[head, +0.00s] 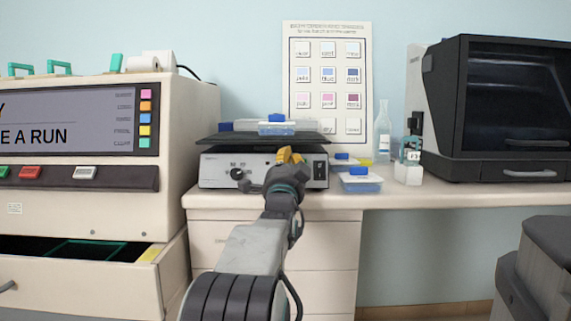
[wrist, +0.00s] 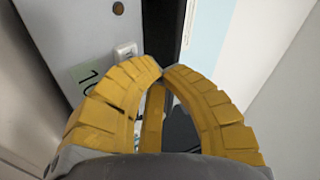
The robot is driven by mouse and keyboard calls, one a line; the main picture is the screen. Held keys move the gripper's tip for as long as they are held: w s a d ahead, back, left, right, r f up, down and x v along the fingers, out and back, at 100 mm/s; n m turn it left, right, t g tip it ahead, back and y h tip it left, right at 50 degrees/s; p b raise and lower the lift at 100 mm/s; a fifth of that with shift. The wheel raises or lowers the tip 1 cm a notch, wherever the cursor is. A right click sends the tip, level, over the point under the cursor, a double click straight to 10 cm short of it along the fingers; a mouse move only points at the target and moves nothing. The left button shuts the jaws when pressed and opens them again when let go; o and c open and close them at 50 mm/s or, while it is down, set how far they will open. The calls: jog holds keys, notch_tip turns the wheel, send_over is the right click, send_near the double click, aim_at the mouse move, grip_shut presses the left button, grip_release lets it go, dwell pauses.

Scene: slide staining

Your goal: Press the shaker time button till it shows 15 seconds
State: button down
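The shaker (head: 215,172) is a light grey box with a dark platform, standing on the bench in the head view. Its front has a black knob and a dark switch. My gripper (head: 289,153), with yellow fingers, is in front of the right half of that front and hides part of it. In the wrist view my gripper (wrist: 162,71) is shut, fingertips together, with nothing held. Beside the left finger are a small white button (wrist: 125,51) and a pale green display (wrist: 87,73), whose digits look like 10, partly covered. I cannot tell whether the fingertips touch the panel.
A tray with a blue clip (head: 276,118) sits on the shaker platform. A blue-lidded box (head: 361,184), a bottle (head: 383,135) and a small white holder (head: 408,174) stand to its right. A large machine (head: 178,125) stands left, with an open drawer (head: 110,290) below.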

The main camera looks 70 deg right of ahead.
jog(key=shift+w+d+f, duration=0.15)
jog(key=shift+d, duration=0.2)
jog(key=shift+w+d+f, duration=0.1)
jog(key=shift+d, duration=0.25)
dwell(1.1)
jog(key=shift+a, duration=0.15)
jog(key=shift+s+a+r, duration=0.25)
jog(key=shift+a, duration=0.3)
jog(key=shift+s+a+r, duration=0.25)
jog(key=shift+a+r, duration=0.05)
jog(key=shift+a, duration=0.45)
jog(key=shift+s+a+r, duration=0.2)
jog(key=shift+a+r, duration=0.15)
jog(key=shift+a, duration=0.35)
jog(key=shift+s+a+r, duration=0.25)
jog(key=shift+a+r, duration=0.05)
jog(key=shift+a, duration=0.45)
